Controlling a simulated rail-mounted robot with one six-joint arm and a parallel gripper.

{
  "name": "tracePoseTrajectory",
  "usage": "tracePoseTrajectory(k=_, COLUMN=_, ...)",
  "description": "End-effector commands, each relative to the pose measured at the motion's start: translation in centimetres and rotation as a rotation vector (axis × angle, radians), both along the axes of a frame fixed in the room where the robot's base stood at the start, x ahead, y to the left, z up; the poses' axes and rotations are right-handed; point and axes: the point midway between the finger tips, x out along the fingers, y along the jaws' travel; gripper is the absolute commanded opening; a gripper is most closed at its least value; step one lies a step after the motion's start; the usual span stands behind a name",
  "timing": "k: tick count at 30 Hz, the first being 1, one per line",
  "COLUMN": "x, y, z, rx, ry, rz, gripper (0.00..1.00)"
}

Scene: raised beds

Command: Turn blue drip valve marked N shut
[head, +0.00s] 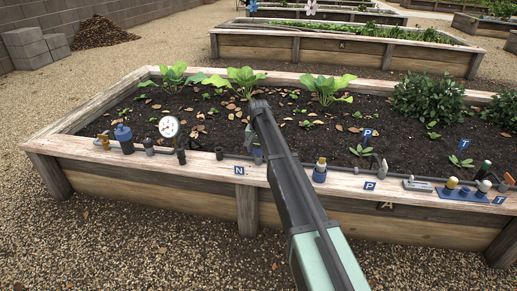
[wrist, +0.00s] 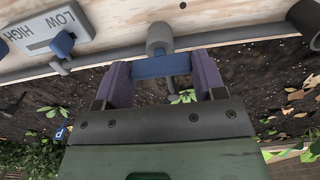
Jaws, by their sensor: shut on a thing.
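The drip valve has a blue handle (wrist: 160,66) and a grey body (wrist: 159,38) on the bed's drip line, seen in the wrist view. My gripper (wrist: 163,78) has its two purple fingers at the handle's two ends, shut on it. The handle lies crosswise in the wrist view, about level between the fingers. In the head view a blue sign marked N (head: 239,170) is on the near plank, just left of the valve (head: 257,156), which my arm mostly hides.
A pressure gauge (head: 169,127) and a blue container (head: 123,138) stand to the left. A LOW/HIGH plate (wrist: 47,31) lies left in the wrist view. Leafy plants (head: 243,80) grow behind.

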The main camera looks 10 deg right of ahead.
Motion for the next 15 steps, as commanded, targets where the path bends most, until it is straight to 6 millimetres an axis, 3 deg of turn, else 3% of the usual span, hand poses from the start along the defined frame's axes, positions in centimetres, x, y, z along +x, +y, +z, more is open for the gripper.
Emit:
tracePoseTrajectory(k=3, x=-0.01, y=-0.02, z=0.00, rx=0.000, ry=0.000, rz=-0.002, gripper=0.40)
tracePoseTrajectory(k=4, x=-0.01, y=-0.02, z=0.00, rx=0.000, ry=0.000, rz=-0.001, gripper=0.68)
tracePoseTrajectory(k=8, x=0.01, y=-0.01, z=0.00, rx=0.000, ry=0.000, rz=-0.001, gripper=0.88)
tracePoseTrajectory(k=15, x=0.01, y=-0.01, z=0.02, rx=0.000, ry=0.000, rz=0.000, gripper=0.89)
